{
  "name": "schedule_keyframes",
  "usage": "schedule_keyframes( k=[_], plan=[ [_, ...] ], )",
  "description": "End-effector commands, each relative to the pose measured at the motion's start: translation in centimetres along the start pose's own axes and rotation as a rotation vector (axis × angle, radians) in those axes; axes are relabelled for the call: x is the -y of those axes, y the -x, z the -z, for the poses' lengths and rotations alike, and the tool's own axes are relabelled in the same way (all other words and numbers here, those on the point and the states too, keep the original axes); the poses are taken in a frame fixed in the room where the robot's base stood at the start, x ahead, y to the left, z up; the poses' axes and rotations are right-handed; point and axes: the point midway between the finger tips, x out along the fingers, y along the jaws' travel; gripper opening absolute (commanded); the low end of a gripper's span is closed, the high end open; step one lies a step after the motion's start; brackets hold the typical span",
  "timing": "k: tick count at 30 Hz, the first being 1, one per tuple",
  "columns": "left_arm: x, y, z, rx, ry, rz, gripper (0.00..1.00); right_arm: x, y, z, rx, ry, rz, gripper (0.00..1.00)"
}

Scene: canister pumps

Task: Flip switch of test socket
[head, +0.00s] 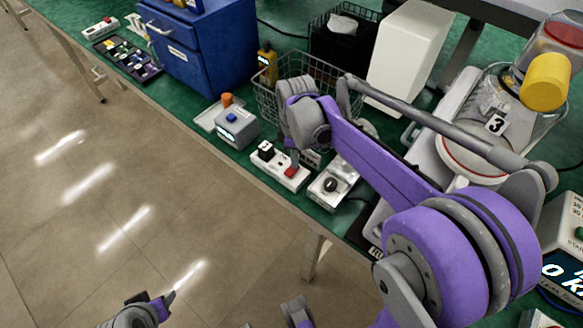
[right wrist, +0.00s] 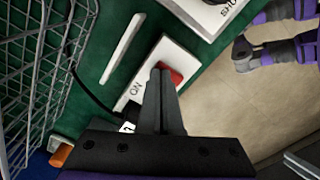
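The test socket is a white strip (head: 278,169) on the green bench, with a black plug at its left end and a red switch (head: 291,172) at its right end. In the right wrist view the strip (right wrist: 150,88) carries "ON" lettering beside the red switch (right wrist: 174,75). My right gripper (head: 294,165) is over the switch end. Its fingers (right wrist: 160,72) are together with nothing visible between them, and their tips overlap the switch's edge; contact cannot be told. My left gripper (head: 171,298) is low over the floor, away from the bench; its opening is unclear.
A white box with a black knob (head: 328,187) stands close right of the strip. A grey box with a blue button (head: 237,127) is at its left. A wire basket (head: 268,100) is behind. The bench's front edge runs close by, with open floor (head: 130,200) beyond.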

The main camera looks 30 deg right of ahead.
Motion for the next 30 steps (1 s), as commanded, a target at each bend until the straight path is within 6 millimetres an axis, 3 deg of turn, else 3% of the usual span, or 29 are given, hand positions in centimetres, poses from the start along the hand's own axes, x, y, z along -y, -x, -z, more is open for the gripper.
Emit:
schedule_keyframes(
  k=[10, 30],
  plan=[
    [0.0, 0.2, 0.1, -0.001, 0.0, 0.0, 0.5, 0.0, 0.2, 0.0, -0.001, 0.0, 0.0, 0.0],
    [0.0, 3.8, 2.4, -0.015, 0.0, 0.0, 0.5, 0.0, 5.6, 0.0, -0.001, 0.0, 0.0, 0.0]
  ],
)
